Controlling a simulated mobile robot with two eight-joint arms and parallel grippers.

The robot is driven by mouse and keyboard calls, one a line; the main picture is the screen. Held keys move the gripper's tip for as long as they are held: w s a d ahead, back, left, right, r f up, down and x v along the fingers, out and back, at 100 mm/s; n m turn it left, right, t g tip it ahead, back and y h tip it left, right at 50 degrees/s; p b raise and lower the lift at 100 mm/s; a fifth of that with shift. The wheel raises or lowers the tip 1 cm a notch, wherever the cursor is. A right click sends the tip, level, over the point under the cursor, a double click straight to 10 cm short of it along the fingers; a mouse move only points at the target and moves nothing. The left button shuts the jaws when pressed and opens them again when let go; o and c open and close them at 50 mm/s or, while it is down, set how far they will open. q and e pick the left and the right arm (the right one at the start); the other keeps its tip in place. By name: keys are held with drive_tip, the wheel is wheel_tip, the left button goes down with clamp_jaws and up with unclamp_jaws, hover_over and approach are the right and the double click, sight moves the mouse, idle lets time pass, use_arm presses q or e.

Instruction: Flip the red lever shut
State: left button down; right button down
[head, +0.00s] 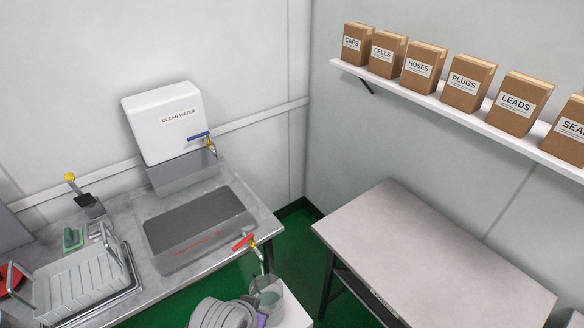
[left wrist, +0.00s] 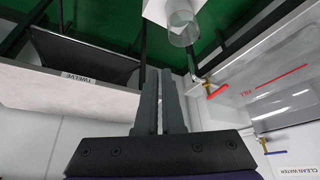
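The red lever (head: 243,242) sits on a brass tap at the front edge of the sink counter in the head view. The red lever also shows at the upper right of the left wrist view (left wrist: 217,91). A clear beaker (head: 268,299) stands on a white stand below the tap; it shows at the top of the wrist view (left wrist: 182,26). My left gripper (left wrist: 160,85) has its two dark fingers close together with nothing between them, apart from the lever. In the head view its fingers cannot be made out. My right gripper is not in view.
A white CLEAN WATER tank (head: 165,122) with a blue-lever tap (head: 198,136) stands behind the sink basin (head: 195,225). A dish rack (head: 82,285) is at left. A bare table (head: 430,255) is at right, under a shelf of labelled boxes (head: 425,61).

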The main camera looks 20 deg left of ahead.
use_arm(q)
drive_tip(key=m+g+y+b, duration=0.2)
drive_tip(key=m+y+b, duration=0.3)
drive_tip(key=y+b, duration=0.35)
approach(238, 246)
wheel_tip(238, 246, down, 6)
drive_tip(key=a, duration=0.2)
drive_tip(key=shift+w+a+r, duration=0.15)
drive_tip(key=shift+w+a, duration=0.55)
drive_tip(key=shift+w, duration=0.05)
drive_tip(key=shift+a+r+m+t, duration=0.1)
drive_tip(key=shift+a+m+t, duration=0.4)
drive_tip(key=shift+a+t, duration=0.35)
drive_tip(key=shift+w+a, duration=0.1)
